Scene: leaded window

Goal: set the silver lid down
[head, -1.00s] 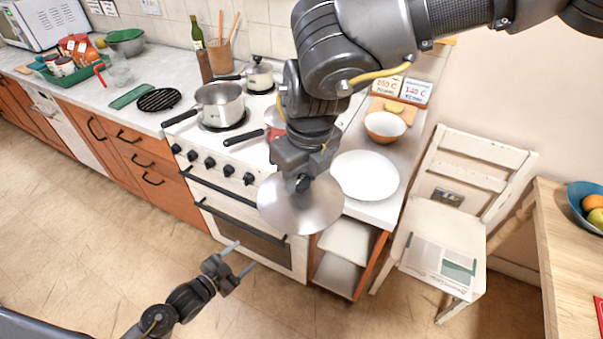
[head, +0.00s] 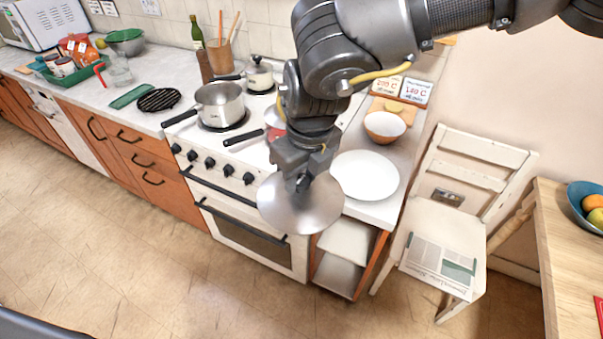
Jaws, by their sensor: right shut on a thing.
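The silver lid (head: 312,215) is a round, shiny metal disc in the head view, in front of the stove's right part and the counter's front edge. My right gripper (head: 301,182) comes down from above and is shut on the lid near its middle. The fingertips and the lid's knob are mostly hidden by the gripper's body. The lid appears held up in front of the oven door. My left gripper is not in view.
A white plate (head: 365,176) lies on the counter just right of the lid. The white stove (head: 213,152) carries an open steel pot (head: 221,103) and a small lidded pot (head: 260,76). A bowl (head: 385,126) stands behind the plate. A white chair (head: 452,215) is at the right.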

